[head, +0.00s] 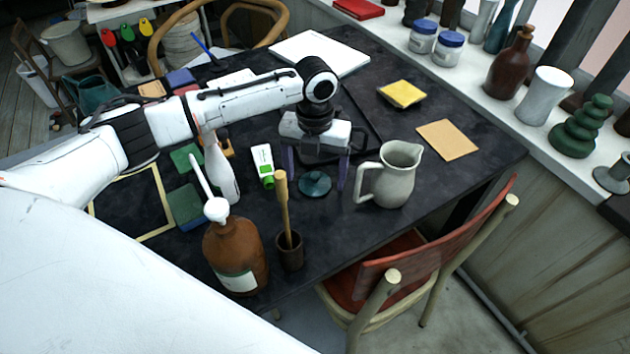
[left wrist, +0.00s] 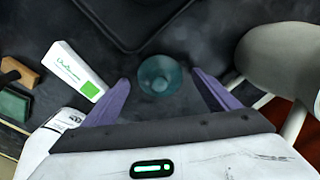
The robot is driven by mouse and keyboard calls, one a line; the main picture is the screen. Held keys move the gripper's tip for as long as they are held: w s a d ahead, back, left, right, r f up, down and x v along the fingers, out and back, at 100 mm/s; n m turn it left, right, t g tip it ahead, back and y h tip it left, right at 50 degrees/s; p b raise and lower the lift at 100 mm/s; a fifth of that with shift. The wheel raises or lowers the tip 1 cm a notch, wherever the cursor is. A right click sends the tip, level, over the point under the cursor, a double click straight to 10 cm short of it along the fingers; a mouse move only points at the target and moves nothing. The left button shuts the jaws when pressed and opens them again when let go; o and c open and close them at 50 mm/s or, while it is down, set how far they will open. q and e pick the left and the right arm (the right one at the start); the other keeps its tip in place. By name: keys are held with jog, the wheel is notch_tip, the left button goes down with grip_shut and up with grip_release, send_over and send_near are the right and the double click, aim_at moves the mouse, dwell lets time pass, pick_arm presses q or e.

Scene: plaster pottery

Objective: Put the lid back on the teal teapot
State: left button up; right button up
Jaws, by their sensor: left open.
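A round teal lid (head: 314,185) with a small knob lies on the dark table, left of the grey pitcher. My left gripper (head: 316,180) is open, with its two purple fingers on either side of the lid. In the left wrist view the lid (left wrist: 163,75) shows between the open fingertips (left wrist: 161,78), with a gap on each side; I cannot tell how high the fingers are above the table. A teal vessel (head: 96,92) stands at the far left beyond the table; I cannot tell whether it is the teapot. My right gripper is not in view.
A grey pitcher (head: 391,176) stands close right of the gripper, and a white-green tube (head: 263,163) lies close left. A brown bottle (head: 235,256) and a cup with a wooden tool (head: 289,250) stand at the near edge. A dark tray (head: 362,112) lies behind the gripper.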

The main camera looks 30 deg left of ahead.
aim_at(315, 174)
pick_arm(q)
jog(key=shift+f, duration=0.3)
jog(key=shift+c, duration=0.2)
jog(key=c, duration=1.2)
jog(key=shift+r, duration=0.1)
notch_tip(315, 174, up, 10)
jog(key=shift+f, duration=0.1)
